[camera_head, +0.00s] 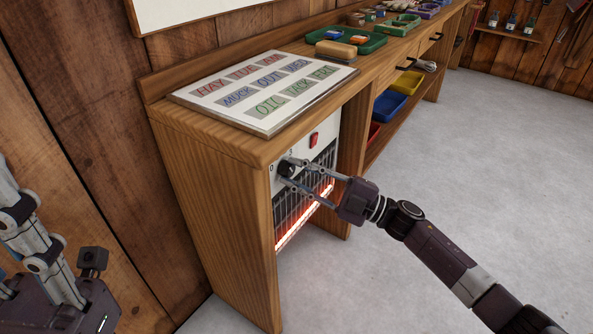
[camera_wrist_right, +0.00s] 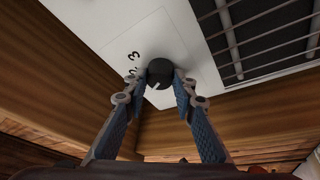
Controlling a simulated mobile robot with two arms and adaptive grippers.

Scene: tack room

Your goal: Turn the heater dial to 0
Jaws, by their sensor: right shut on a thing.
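The heater (camera_head: 304,207) is a white panel with a dark grille and glowing orange bars, set under the wooden bench. Its black round dial (camera_head: 286,167) sits at the panel's upper left; it also shows in the right wrist view (camera_wrist_right: 160,72). A white pointer mark shows on the dial, with printed numbers 2 and 3 beside it in that view. My right gripper (camera_head: 292,174) is shut on the dial, a finger on each side (camera_wrist_right: 166,82). My left gripper (camera_head: 40,235) is at the lower left, away from the heater, partly cut off by the frame.
A red switch (camera_head: 314,140) is on the panel right of the dial. A lettered board (camera_head: 265,92) lies on the bench top (camera_head: 210,140) above. Green trays (camera_head: 345,43) stand farther along. A yellow bin (camera_head: 408,82) sits on the lower shelf. The grey floor (camera_head: 440,150) is clear.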

